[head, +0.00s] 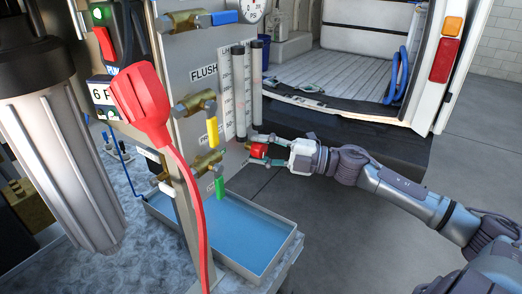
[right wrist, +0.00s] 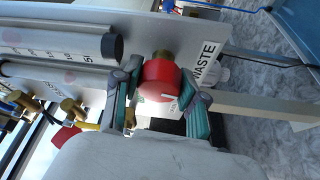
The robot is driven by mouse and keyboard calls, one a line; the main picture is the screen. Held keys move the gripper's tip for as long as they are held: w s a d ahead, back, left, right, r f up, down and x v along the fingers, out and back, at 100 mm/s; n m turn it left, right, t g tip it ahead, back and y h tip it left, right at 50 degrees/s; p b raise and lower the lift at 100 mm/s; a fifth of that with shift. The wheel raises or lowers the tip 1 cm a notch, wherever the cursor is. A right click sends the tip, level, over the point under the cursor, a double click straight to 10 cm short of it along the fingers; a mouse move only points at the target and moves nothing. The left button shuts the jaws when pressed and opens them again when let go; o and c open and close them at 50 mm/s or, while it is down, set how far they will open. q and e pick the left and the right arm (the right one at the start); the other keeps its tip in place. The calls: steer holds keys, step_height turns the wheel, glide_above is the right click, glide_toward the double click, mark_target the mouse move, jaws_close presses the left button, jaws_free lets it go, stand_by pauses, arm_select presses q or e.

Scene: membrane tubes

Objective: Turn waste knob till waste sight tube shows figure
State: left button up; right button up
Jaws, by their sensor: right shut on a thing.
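The red waste knob (right wrist: 158,84) sits on a brass stem beside the "WASTE" label (right wrist: 206,62) in the right wrist view. A white mark shows on its face. In the head view the knob (head: 258,151) is small at the panel's right edge. My right gripper (head: 262,151) is shut on it, with green-grey fingers (right wrist: 158,92) on either side. Two upright sight tubes, one left (head: 238,92) and one right (head: 257,90), stand above the knob beside a printed scale. I cannot read their levels or tell which one is waste. My left gripper is out of view.
The grey panel (head: 180,72) also carries a yellow-handled valve (head: 211,130), a green-handled valve (head: 219,187) and a blue-handled valve (head: 224,16). A blue-lined tray (head: 272,262) lies below. A red plug and cable (head: 142,100) hang in front. Open floor lies right.

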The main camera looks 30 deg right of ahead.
steer(key=shift+n, duration=0.7)
steer(key=o, duration=1.2)
steer(key=shift+c, duration=0.2)
steer(key=shift+s+d+f, duration=0.15)
steer(key=shift+s+d, duration=0.3)
steer(key=shift+d, duration=0.05)
steer(key=v, duration=1)
steer(key=shift+s+d+r, duration=0.2)
steer(key=shift+s+r, duration=0.05)
steer(key=shift+r, duration=0.05)
